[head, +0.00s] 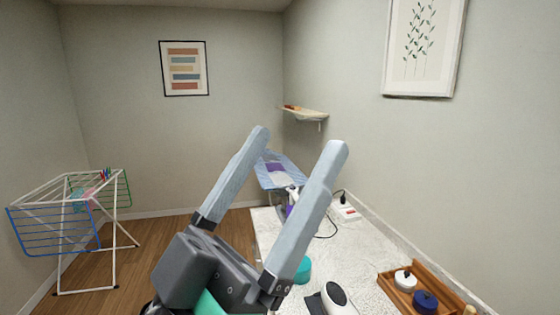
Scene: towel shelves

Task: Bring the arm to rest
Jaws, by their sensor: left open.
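My left gripper (298,142) fills the middle of the head view, raised in front of the camera. Its two long pale grey fingers stand apart and point up and away, with nothing between them that they touch. It hides part of the white counter and of the things behind it. My right gripper is not in the view.
A pale speckled counter (352,265) runs along the right wall. On it are a wooden tray (447,296) with small jars, a dark and white device (335,294) and a teal item (303,270). An ironing board (290,178) stands behind, a drying rack (70,215) at left.

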